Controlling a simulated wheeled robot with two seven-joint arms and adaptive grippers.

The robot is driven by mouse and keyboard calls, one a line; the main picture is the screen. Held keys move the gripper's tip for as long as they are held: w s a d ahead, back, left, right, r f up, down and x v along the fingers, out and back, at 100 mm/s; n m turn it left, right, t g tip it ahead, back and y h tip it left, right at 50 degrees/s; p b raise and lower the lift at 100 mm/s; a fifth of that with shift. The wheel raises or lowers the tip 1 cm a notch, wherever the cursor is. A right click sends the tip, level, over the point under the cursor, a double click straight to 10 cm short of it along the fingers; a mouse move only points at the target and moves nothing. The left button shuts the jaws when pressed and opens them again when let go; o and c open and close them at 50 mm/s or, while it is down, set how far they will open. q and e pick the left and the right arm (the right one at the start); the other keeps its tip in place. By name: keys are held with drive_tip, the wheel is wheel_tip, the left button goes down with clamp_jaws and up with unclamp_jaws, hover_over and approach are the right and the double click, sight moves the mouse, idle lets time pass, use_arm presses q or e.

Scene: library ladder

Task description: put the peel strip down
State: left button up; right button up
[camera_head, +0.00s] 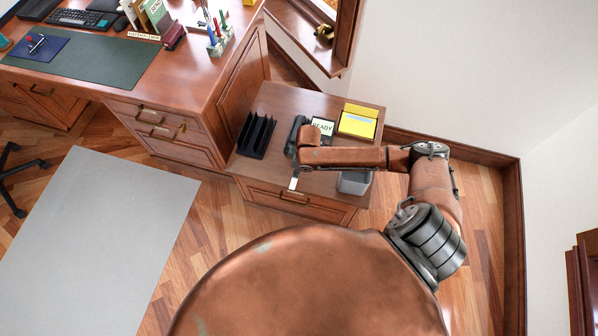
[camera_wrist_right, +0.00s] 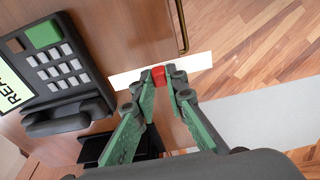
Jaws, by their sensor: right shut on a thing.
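The peel strip is a thin white band, seen in the right wrist view (camera_wrist_right: 130,78) and as a small white piece in the head view (camera_head: 293,184). A small red piece (camera_wrist_right: 158,76) sits at its middle. My right gripper (camera_wrist_right: 160,82) is shut on the strip at the red piece, with a green-lined finger on each side. It holds the strip near the front edge of the small wooden cabinet (camera_head: 285,100); I cannot tell its height above the wood. In the head view my right arm hides most of the gripper. My left gripper is out of view.
A black slotted rack (camera_head: 256,135), a dark phone (camera_wrist_right: 62,72), a READY sign (camera_head: 322,126) and a yellow holder (camera_head: 358,121) stand on the cabinet. A grey bin (camera_head: 354,183) is beside my right forearm. The large desk (camera_head: 185,80) stands to the left.

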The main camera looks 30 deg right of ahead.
sight(300, 176)
drive_tip(key=d+f, duration=0.1)
drive_tip(key=w+f, duration=0.1)
drive_tip(key=d+f+b, duration=0.1)
drive_tip(key=f, duration=0.1)
drive_tip(key=shift+w+d, duration=0.3)
drive_tip(key=shift+w, duration=0.1)
wheel_tip(300, 176, down, 4)
drive_tip(key=shift+d+r+b, duration=0.15)
drive_tip(key=shift+r+b, duration=0.1)
drive_tip(key=shift+b, duration=0.45)
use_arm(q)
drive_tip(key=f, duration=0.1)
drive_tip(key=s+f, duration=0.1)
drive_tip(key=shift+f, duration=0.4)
use_arm(e)
drive_tip(key=shift+w, duration=0.1)
drive_tip(key=shift+r, duration=0.1)
drive_tip(key=shift+o, duration=1.2)
drive_tip(key=shift+f, duration=0.2)
drive_tip(key=o, duration=0.4)
drive_tip(key=shift+o, duration=0.2)
